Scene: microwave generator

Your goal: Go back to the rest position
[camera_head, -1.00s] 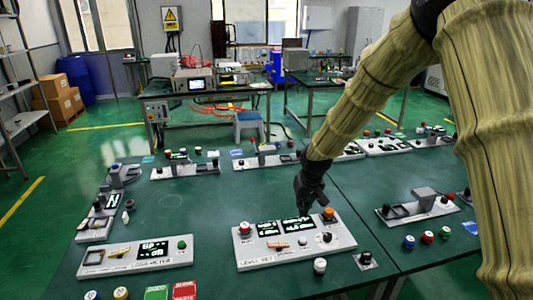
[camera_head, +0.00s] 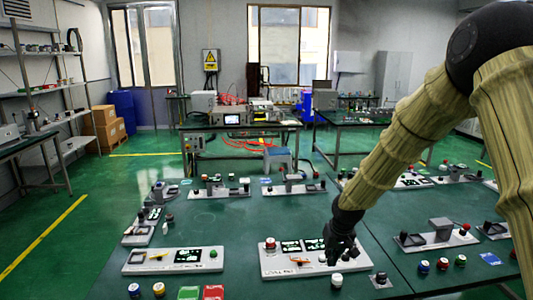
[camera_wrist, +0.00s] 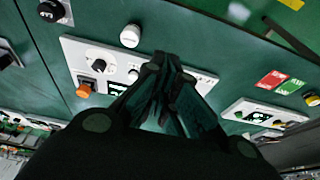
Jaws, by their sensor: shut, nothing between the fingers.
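My gripper (camera_head: 342,250) is shut and empty, pointing down over the right part of a white control panel on the green table. In the wrist view my gripper (camera_wrist: 168,62) points toward the same panel (camera_wrist: 75,48) and hides its middle. In the head view the panel (camera_head: 275,270) has dark displays, a red button at its left end and an orange lever (camera_head: 302,261). I cannot tell whether the fingertips touch the panel. My arm comes in from the upper right.
A second panel (camera_head: 135,262) lies to the left. More devices line the table's back and right side. The left middle of the table (camera_head: 225,222) is bare.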

